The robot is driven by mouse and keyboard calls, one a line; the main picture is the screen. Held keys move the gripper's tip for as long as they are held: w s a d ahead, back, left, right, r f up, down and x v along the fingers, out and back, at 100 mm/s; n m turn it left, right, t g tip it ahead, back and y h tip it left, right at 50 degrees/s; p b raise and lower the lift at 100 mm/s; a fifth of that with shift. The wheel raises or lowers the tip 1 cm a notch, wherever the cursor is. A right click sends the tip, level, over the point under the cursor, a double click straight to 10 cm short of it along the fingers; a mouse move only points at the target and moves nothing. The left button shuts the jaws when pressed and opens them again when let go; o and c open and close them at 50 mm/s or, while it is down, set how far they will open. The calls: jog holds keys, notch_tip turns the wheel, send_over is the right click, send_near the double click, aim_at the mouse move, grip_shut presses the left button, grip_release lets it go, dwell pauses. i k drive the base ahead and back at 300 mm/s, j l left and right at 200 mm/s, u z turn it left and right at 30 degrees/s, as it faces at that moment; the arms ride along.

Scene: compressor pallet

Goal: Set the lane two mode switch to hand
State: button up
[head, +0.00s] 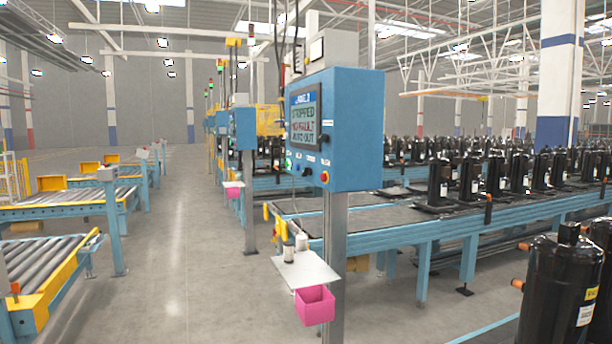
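A blue control box (345,130) stands on a grey post in the middle of the head view. Its left-facing front carries a lit screen (304,118). Below the screen are a green button (288,163), a small dark control (307,171) and a red button on yellow (324,177). The front is seen at a steep angle, so I cannot tell which control is the mode switch or where it points. My gripper is not in view.
A small shelf (306,270) with bottles and a pink bin (315,305) are on the post. Black compressors (562,285) crowd the right, by a blue conveyor (455,228). Roller conveyors (65,205) line the left. The grey aisle floor (195,270) is clear.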

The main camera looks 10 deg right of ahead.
aim_at(307, 171)
jog(key=i+j+z, duration=0.1)
jog(key=i+j, duration=0.25)
jog(key=i, duration=0.15)
jog(key=i+j+z, duration=0.15)
jog(key=i+j, duration=0.2)
jog(key=i, duration=0.15)
jog(key=i+j+z, duration=0.1)
jog(key=i+j, duration=0.35)
jog(key=i+j+z, duration=0.15)
jog(key=i+j, duration=0.3)
jog(key=i+j+z, duration=0.1)
jog(key=i+j, duration=0.35)
jog(key=i+j+z, duration=0.15)
jog(key=i+j, duration=0.25)
jog(key=j, duration=0.2)
jog(key=i+j+z, duration=0.1)
jog(key=i+j, duration=0.25)
jog(key=j, duration=0.25)
